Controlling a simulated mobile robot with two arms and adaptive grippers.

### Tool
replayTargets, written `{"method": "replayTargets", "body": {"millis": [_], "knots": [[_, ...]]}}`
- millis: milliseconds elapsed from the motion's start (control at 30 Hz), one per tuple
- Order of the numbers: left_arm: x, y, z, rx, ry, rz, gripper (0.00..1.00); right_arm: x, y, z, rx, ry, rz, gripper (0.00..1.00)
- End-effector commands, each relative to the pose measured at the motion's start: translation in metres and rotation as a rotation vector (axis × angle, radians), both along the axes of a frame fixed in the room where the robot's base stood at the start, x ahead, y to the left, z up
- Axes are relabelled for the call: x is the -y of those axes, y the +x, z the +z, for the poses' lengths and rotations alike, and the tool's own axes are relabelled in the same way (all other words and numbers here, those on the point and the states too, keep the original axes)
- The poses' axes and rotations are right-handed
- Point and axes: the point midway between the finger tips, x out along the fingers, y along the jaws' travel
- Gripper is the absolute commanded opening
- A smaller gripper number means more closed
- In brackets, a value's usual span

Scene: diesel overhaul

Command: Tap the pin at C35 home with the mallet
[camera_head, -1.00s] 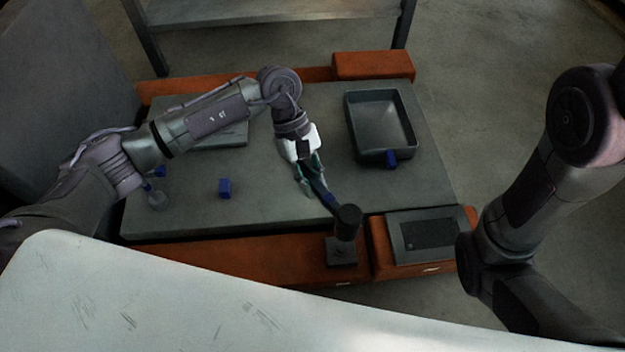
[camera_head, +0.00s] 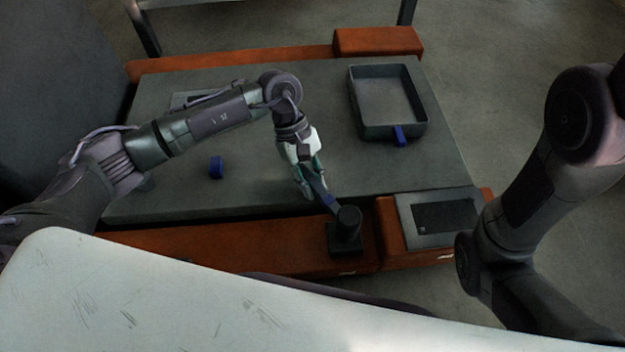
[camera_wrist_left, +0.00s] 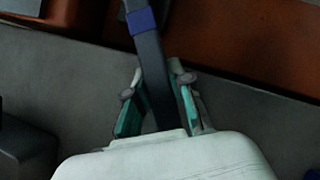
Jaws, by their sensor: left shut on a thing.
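My left gripper (camera_head: 313,190) is shut on the dark handle of the mallet (camera_head: 348,217), near the front edge of the grey table top. The mallet has a black cylindrical head and a blue band on its handle. In the left wrist view the handle (camera_wrist_left: 152,70) runs up between the two teal-padded fingers. In the head view the mallet's head overlaps a black square block (camera_head: 345,246) on the orange front ledge; I cannot tell whether they touch. I cannot make out the pin or the C35 place. My right gripper is out of view.
A dark open tray (camera_head: 355,103) with a blue tab stands at the back right. A small blue block (camera_head: 216,167) lies on the left of the grey table top (camera_head: 255,185). A dark flat panel (camera_head: 405,221) sits on the orange ledge at right.

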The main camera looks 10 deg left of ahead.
Motion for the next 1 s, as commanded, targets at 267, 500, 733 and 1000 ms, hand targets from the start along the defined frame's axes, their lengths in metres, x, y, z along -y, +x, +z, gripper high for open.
{"method": "replayTargets", "body": {"millis": [267, 500, 733, 1000], "knots": [[0.0, 0.0, 0.059, 0.0, -0.002, 0.0, 0.0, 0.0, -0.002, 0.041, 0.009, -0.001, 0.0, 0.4], [0.0, 0.0, 0.107, -0.001, -0.002, -0.001, 0.0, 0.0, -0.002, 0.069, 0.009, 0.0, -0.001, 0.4], [0.0, 0.0, 0.126, -0.003, -0.002, -0.001, 0.0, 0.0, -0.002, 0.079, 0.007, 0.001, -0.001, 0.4], [0.0, 0.0, 0.127, -0.002, -0.003, -0.001, 0.0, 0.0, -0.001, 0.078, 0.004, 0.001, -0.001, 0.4]]}}
